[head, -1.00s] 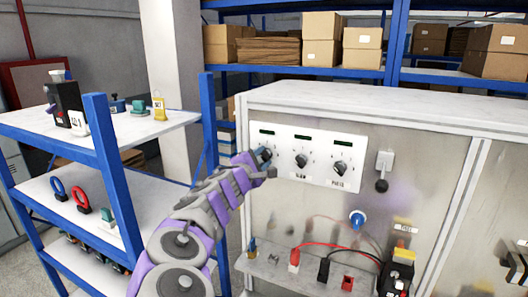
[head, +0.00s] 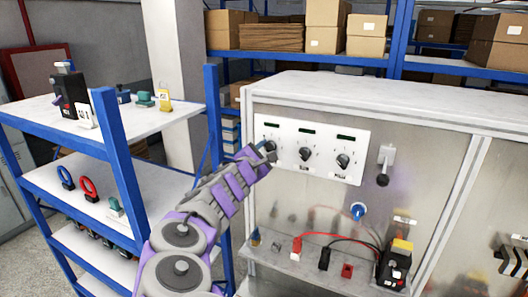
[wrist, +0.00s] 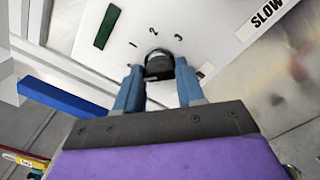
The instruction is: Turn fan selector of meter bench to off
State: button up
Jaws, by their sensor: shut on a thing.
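The meter bench's white panel (head: 324,143) carries three dark round selector knobs in a row, each below a dark green display. My gripper (head: 268,153) is at the leftmost knob (head: 270,145), mostly covering it in the head view. In the wrist view, my gripper's blue fingers (wrist: 159,74) are shut on the sides of this dark knob (wrist: 159,62). The marks 1, 2 and 3 show around it. Its name label is hidden, and I cannot read its pointer. A "SLOW" label (wrist: 267,15) shows at the upper right of the wrist view.
The middle knob (head: 306,154) and right knob (head: 343,160) are close by. A grey lever (head: 384,165) is right of the panel. Below are a blue socket (head: 358,210) and a ledge with red and black leads. A blue-framed shelf (head: 112,150) stands left of my arm.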

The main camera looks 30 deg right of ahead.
jog(key=shift+r, duration=0.1)
jog(key=o, duration=1)
jog(key=shift+d, duration=0.15)
jog(key=shift+o, duration=0.2)
jog(key=b+v, duration=0.3)
jog(key=v, duration=1.4)
jog(key=shift+a, duration=0.3)
